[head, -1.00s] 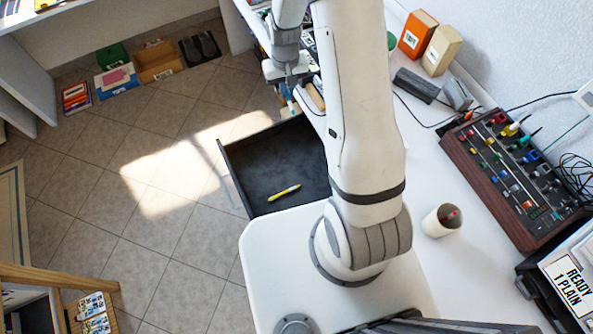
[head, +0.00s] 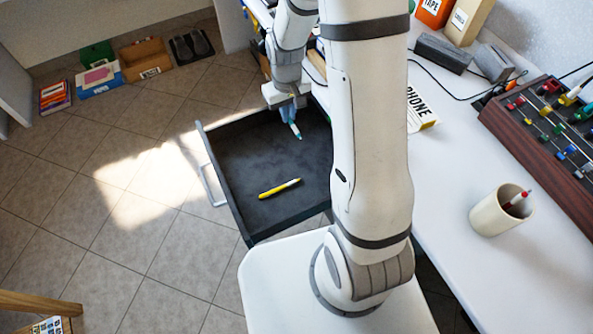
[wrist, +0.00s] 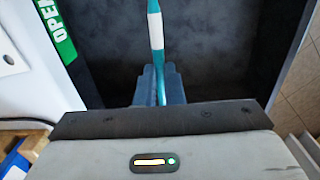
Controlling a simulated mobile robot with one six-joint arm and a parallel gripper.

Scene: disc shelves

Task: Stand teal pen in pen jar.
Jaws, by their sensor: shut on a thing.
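My gripper (head: 288,112) is shut on the teal pen (head: 296,130) and holds it over the open dark drawer, tip pointing down. In the wrist view the teal pen (wrist: 155,30), with a white band, sticks out from between the fingers (wrist: 160,85). The pen jar (head: 490,215) is a cream cup standing on the white desk at the right. A red-ended pen (head: 519,198) leans inside it. My gripper is well to the left of the jar, with my arm between them in the head view.
A dark-wood panel with coloured knobs (head: 545,140) lies beyond the jar. A grey block (head: 444,52) and a PHONE box (head: 420,110) are on the desk. Clear desk surrounds the jar's left side.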

